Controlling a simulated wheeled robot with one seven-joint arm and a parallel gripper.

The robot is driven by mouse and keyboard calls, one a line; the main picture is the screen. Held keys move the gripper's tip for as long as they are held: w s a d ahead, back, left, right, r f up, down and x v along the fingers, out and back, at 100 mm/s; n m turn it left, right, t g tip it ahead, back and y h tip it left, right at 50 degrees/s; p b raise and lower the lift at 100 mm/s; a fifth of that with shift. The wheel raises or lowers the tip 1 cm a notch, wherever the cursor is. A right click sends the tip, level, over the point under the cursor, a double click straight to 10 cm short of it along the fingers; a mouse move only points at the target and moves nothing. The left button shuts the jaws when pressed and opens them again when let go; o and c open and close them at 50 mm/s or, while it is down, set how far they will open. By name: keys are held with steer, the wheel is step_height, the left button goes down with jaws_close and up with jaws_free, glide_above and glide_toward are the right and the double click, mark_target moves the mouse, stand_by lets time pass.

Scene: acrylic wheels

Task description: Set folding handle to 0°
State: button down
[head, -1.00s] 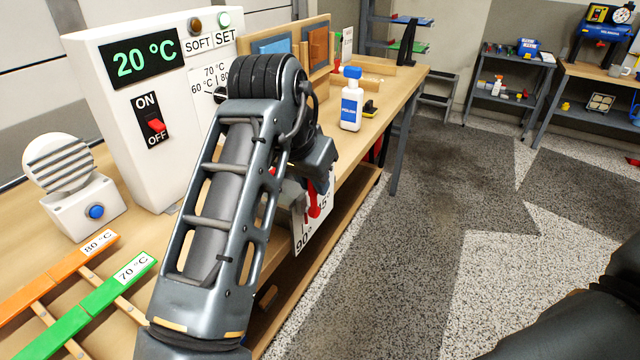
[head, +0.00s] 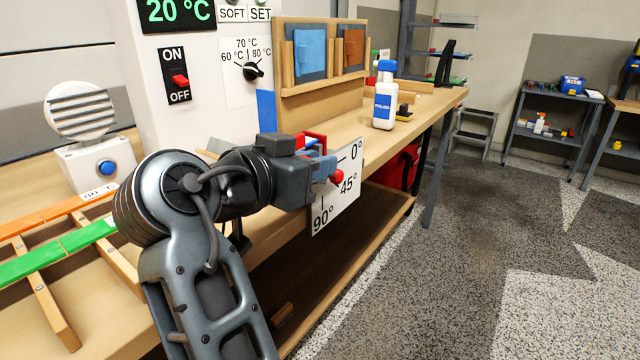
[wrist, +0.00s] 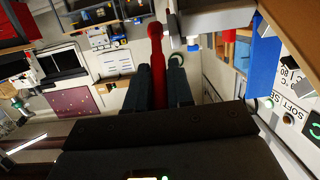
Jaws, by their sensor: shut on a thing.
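The folding handle (head: 337,179) is red with a round knob. In the head view its knob shows in front of the white angle plate (head: 322,222), left of the 45° label; my gripper hides most of the rest. The plate is marked 0° at the top, 45° at the right and 90° at the bottom. My gripper (head: 324,166) is shut on the handle. In the wrist view the red handle (wrist: 156,50) stands between the two dark fingers of my gripper (wrist: 166,80), its knob past their tips. The exact angle cannot be read.
The plate is at the front edge of the wooden workbench (head: 345,130). A polish bottle (head: 384,95) and a framed wooden panel (head: 318,90) stand behind. A white control box (head: 190,120) is behind my arm. Open floor lies to the right.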

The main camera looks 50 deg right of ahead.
steer(key=h+b, duration=0.1)
steer(key=b, duration=0.1)
steer(key=a+f+h+b, duration=0.1)
steer(key=b, duration=0.1)
steer(key=f+h+b, duration=0.1)
steer(key=h, duration=0.1)
steer(key=shift+a+f+b, duration=0.15)
steer(key=shift+f+b, duration=0.1)
steer(key=shift+b, duration=0.15)
steer(key=shift+r, duration=0.1)
steer(key=c, duration=1.1)
jaws_free()
steer(key=shift+s+a+f, duration=0.1)
steer(key=shift+a+f, duration=0.1)
steer(key=shift+a, duration=1.1)
steer(key=shift+a+f, duration=0.2)
steer(key=shift+a, duration=1.05)
steer(key=shift+s+a+f, duration=0.1)
steer(key=shift+a+f, duration=0.1)
steer(key=shift+a, duration=1.1)
steer(key=shift+c, duration=0.2)
